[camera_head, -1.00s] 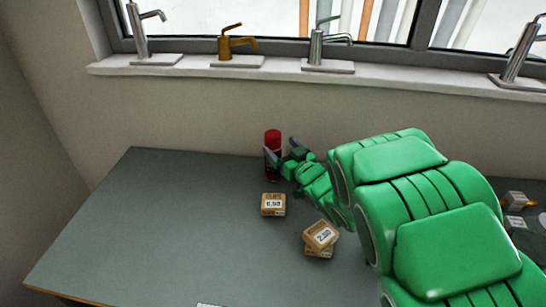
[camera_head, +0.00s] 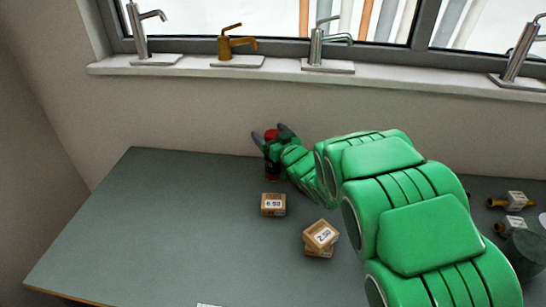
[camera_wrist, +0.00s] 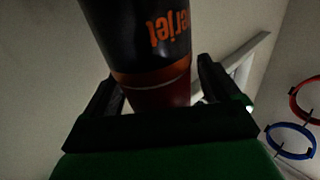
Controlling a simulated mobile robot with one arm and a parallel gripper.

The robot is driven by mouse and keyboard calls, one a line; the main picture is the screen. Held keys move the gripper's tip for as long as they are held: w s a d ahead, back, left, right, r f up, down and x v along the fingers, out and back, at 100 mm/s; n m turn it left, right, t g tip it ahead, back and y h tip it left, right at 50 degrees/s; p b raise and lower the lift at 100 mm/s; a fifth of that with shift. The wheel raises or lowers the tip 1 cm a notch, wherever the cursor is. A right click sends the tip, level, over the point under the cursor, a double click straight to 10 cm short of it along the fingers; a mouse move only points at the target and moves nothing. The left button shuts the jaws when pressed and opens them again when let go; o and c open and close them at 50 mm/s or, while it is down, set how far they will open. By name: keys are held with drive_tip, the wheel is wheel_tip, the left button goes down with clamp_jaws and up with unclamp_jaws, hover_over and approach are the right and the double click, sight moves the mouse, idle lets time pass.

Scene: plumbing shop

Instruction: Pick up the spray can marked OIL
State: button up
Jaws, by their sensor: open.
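A spray can with a red cap and a dark body (camera_head: 272,172) stands upright near the back edge of the grey-green table, close to the wall. In the wrist view the can (camera_wrist: 145,40) is large and appears upside down, with an orange band and orange letters reading "erjet". No OIL marking is legible. My gripper (camera_head: 270,136) is at the can's top, with its fingers spread to either side of the red cap. In the wrist view my gripper (camera_wrist: 160,95) is open with the can between its fingers; contact cannot be told. My arm comes from the right.
A small box tagged 6.50 (camera_head: 273,205) lies in front of the can. A stack tagged 2.50 (camera_head: 320,238) sits nearer. Tagged brass fittings (camera_head: 512,201) lie at the right. Faucets, such as a brass one (camera_head: 235,45), stand on the windowsill (camera_head: 200,69). The table's left (camera_head: 150,220) is clear.

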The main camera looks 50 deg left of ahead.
drive_tip(key=c, duration=1.6)
drive_tip(key=shift+c, duration=0.2)
